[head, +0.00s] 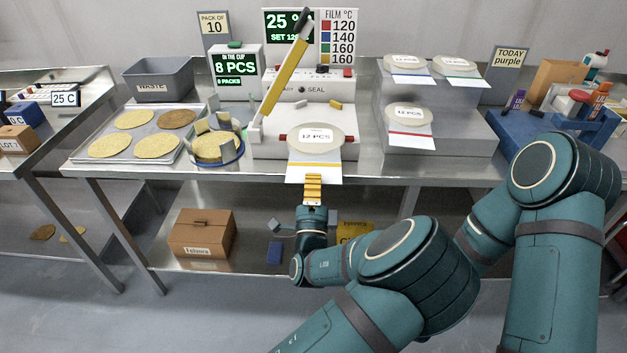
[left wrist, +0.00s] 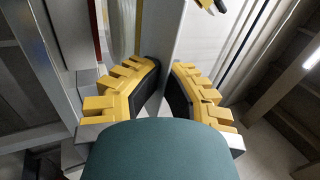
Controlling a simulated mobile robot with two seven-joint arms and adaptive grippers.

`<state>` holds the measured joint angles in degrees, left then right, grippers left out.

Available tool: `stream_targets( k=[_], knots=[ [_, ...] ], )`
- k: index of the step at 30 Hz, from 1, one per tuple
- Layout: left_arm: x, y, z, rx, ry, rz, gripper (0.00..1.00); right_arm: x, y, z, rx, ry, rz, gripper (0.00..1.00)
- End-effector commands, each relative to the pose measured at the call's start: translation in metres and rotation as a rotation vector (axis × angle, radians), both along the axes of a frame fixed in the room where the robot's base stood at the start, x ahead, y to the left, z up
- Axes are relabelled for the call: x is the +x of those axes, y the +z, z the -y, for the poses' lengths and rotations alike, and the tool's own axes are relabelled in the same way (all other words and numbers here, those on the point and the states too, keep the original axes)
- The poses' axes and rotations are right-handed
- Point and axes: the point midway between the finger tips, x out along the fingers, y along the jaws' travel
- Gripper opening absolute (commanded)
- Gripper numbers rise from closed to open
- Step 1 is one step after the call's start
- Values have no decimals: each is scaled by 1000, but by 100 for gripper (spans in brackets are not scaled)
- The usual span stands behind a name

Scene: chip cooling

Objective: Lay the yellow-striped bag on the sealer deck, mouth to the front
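The yellow-striped bag (head: 301,170) lies on the sealer deck (head: 267,148) in the head view. Its round "12 PCS" face is toward the back, and its white striped end hangs forward over the table edge. My left gripper (head: 313,178) is at that front end, its tips overlapping the film's lower edge. In the left wrist view its yellow fingers (left wrist: 166,78) stand a little apart, dark pads facing each other across a narrow gap. I see no film clearly pinched between them. The sealer's yellow lever arm (head: 284,77) is raised. My right gripper is out of view.
A cup holder (head: 215,150) and a tray of chips (head: 85,158) stand left of the sealer. More round-labelled bags (head: 408,115) lie on the grey stepped stand (head: 455,134) to the right. A blue rack (head: 520,132) is farther right. Below, a carton (head: 202,235) sits on the shelf.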

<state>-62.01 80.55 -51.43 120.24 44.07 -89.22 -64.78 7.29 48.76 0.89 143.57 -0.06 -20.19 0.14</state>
Motion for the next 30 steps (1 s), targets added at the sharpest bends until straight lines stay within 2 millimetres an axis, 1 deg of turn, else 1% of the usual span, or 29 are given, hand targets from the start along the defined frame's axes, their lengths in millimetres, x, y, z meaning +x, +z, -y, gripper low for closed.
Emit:
stream_targets(
  k=[4,8,17,30],
  knots=[
    [0,0,0,-1,0,10,0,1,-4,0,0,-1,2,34],
    [1,-2,0,-1,0,27,0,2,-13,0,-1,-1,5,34],
    [28,-3,0,-2,-1,26,0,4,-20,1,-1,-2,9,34],
    [68,-8,0,-2,-1,25,0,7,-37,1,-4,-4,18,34]
  ],
)
